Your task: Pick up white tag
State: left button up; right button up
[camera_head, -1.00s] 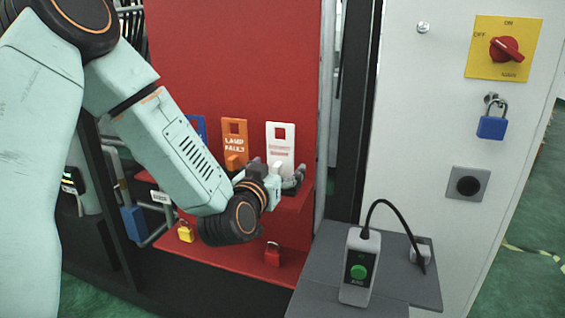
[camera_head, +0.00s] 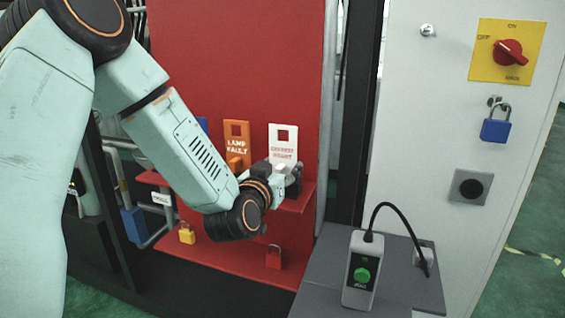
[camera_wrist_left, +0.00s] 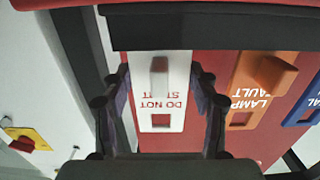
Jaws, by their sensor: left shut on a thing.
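The white tag (camera_head: 283,146) stands upright on a red shelf against a red panel, its square hole at the top and red lettering below. In the wrist view the tag (camera_wrist_left: 160,112) appears upside down, with "DO NOT" readable and a raised white grip block on its face. My left gripper (camera_head: 288,178) is at the tag's lower part. The gripper hides the tag's lower end in the head view. My right gripper is not in view.
An orange tag (camera_head: 237,140) stands just left of the white one, with a blue tag (camera_wrist_left: 307,104) beyond it. A yellow padlock (camera_head: 187,234) and a red padlock (camera_head: 273,256) are lower down. A grey button box (camera_head: 361,270) with a cable is at right.

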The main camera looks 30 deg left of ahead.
pick_arm(q)
jog(key=shift+c, duration=0.7)
jog(key=shift+r, duration=0.1)
